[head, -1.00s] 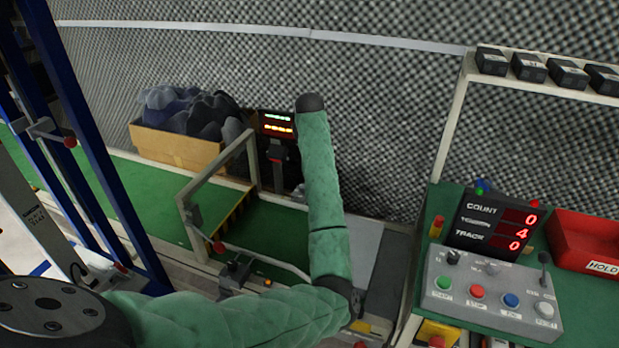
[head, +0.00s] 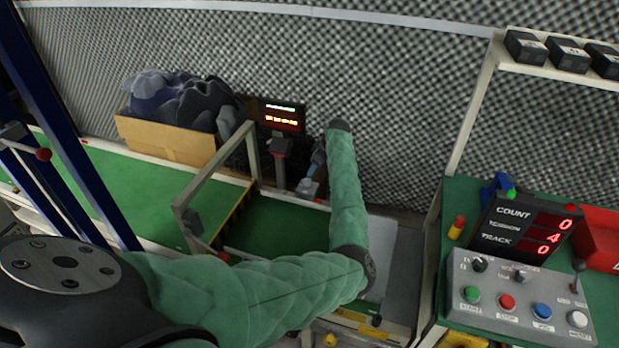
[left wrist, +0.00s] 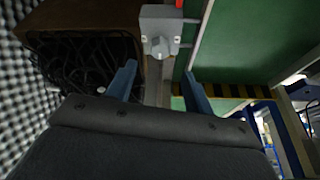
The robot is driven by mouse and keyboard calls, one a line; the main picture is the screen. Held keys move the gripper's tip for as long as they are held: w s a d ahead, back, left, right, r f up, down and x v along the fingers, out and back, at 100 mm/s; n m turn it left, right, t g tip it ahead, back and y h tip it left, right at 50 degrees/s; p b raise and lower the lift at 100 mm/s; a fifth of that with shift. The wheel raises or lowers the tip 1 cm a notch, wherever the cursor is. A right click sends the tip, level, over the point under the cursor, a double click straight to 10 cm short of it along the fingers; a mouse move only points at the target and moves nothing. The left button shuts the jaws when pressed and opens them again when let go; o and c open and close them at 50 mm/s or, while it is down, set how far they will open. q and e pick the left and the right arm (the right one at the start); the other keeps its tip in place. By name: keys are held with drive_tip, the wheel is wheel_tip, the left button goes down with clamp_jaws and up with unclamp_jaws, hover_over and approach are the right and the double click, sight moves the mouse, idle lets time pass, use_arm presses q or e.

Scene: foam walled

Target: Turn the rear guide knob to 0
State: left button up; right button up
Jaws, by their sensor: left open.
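A grey box with a round light-grey knob (left wrist: 158,46), which I take for the rear guide knob, is at the top middle of the left wrist view. A small pale mark shows on the knob; its setting is too small to read. My left gripper's two blue fingers (left wrist: 160,88) are open and empty, one on each side below the knob, apart from it. In the head view my left gripper (head: 312,175) is small and partly hidden beside my green-sleeved arm, right of the post (head: 280,170) under a small lit display (head: 281,116). My right gripper is not in view.
A cardboard box (head: 165,140) of dark cloth or foam stands left of the post. A grey frame (head: 215,175) rises over the green conveyor (head: 110,180). The foam wall (head: 410,120) is close behind. A control panel (head: 520,295) and a COUNT display (head: 522,228) stand at right.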

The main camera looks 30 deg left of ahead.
sight(308, 180)
use_arm(q)
drive_tip(key=shift+n, duration=0.3)
drive_tip(key=shift+x, duration=4)
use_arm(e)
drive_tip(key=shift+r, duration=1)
use_arm(q)
drive_tip(key=shift+c, duration=0.4)
